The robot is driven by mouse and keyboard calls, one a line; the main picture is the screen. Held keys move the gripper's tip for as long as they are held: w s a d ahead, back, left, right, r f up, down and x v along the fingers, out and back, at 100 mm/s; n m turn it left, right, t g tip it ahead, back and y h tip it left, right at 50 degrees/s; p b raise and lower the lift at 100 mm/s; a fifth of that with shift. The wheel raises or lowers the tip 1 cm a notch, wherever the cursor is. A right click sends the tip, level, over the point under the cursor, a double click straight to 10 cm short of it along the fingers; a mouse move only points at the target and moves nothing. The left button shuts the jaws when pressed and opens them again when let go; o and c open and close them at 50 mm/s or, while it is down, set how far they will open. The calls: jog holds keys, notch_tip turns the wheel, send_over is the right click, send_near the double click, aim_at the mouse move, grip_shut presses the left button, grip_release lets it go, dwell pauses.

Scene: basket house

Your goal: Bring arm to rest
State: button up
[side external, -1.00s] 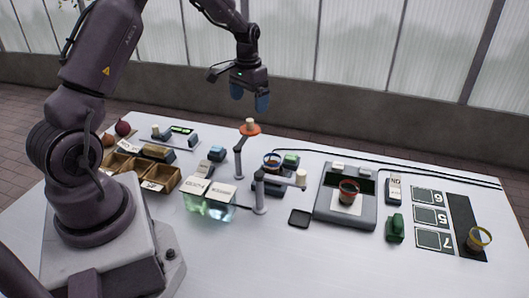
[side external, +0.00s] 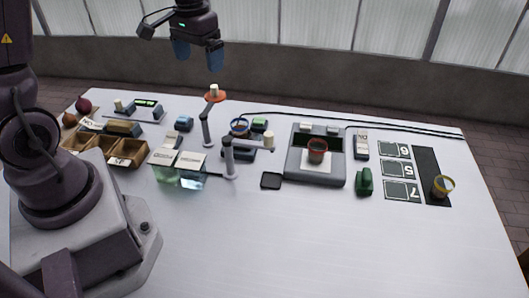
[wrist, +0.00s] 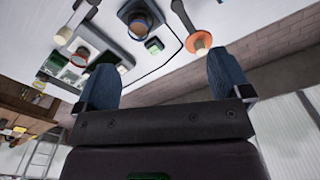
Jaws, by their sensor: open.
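My gripper (side external: 198,55) hangs high above the back of the white table (side external: 300,240), with its blue fingertips spread apart and nothing between them. In the wrist view my gripper (wrist: 165,85) shows both blue fingers wide apart, with the table's objects beyond them. Below the gripper in the side view stands a small post with an orange disc (side external: 215,97) and a pale knob on top; the gripper is clear of it.
Wooden compartments (side external: 127,152), glassy blocks (side external: 180,178), a grey device with a reddish cup (side external: 317,150), a green object (side external: 364,182), numbered squares (side external: 402,190) and a yellow-rimmed cup (side external: 442,186) stand on the table. The front of the table is clear.

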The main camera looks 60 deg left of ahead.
jog(key=s+d+r+m+t, duration=0.3)
jog(key=s+d+r+t, duration=0.2)
jog(key=s+d+r, duration=0.5)
jog(key=shift+s+d+r+m, duration=0.2)
jog(key=shift+s+d+m, duration=0.2)
jog(key=shift+s+d, duration=1.5)
jog(key=shift+w+d, duration=0.45)
jog(key=shift+w, duration=0.05)
